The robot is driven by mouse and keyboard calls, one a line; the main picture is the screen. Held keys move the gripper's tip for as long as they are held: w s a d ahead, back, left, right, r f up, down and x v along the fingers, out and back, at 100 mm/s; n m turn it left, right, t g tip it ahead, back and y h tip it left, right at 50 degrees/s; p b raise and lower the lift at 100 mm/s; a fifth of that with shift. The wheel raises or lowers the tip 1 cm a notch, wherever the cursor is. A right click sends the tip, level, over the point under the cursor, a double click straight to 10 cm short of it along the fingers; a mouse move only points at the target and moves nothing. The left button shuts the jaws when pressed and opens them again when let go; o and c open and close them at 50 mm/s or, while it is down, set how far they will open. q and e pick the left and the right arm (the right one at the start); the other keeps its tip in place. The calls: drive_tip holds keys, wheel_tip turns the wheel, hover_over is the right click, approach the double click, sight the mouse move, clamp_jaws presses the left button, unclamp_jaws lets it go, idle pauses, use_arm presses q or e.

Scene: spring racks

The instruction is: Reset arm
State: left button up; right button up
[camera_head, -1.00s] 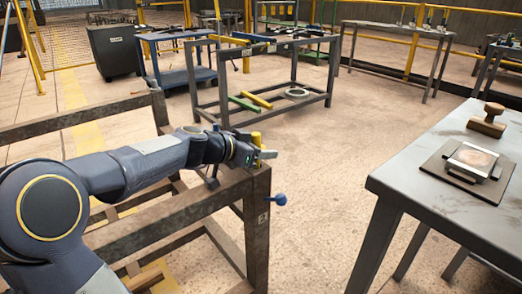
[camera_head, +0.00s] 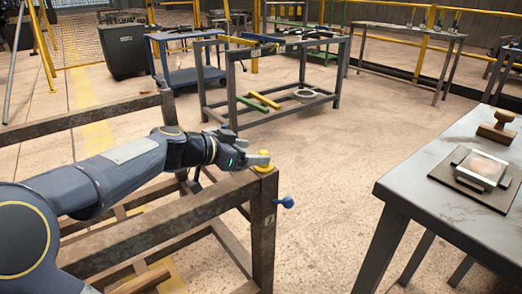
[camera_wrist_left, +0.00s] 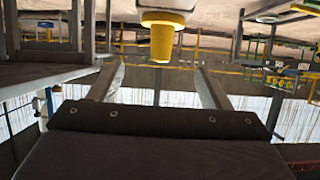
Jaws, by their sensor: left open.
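My left gripper (camera_head: 262,160) is at the near corner of the brown rack (camera_head: 205,197), just above the corner post. It is open. A yellow knob-like piece (camera_head: 265,168) stands on that corner, partly hidden behind my fingers. In the left wrist view, which is upside down, the yellow piece (camera_wrist_left: 162,42) is centred beyond the open gripper (camera_wrist_left: 160,68). No finger visibly touches it there. My right gripper is not in view.
A blue knob (camera_head: 286,202) sticks out from the corner post. A grey table (camera_head: 440,190) at the right holds a dark plate (camera_head: 462,172) and a brown wooden-looking block (camera_head: 496,128). A grey rack (camera_head: 290,118) stands behind. The floor between is clear.

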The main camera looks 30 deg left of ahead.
use_arm(q)
drive_tip(key=shift+s+a+r, duration=0.2)
drive_tip(key=shift+s, duration=0.25)
drive_tip(key=s+d+f+n+g+h, duration=0.1)
drive_tip(key=s+d+f+n+g, duration=0.4)
drive_tip(key=s+d, duration=0.7)
drive_tip(key=s+d+f+n+g+y, duration=0.1)
drive_tip(key=s+d+f+g+y, duration=0.1)
drive_tip(key=s+f, duration=0.9)
wheel_tip(320, 180, up, 38)
drive_tip(key=p, duration=3.6)
drive_tip(key=shift+s+a, duration=0.15)
drive_tip(key=shift+s, duration=0.3)
drive_tip(key=shift+f, duration=0.15)
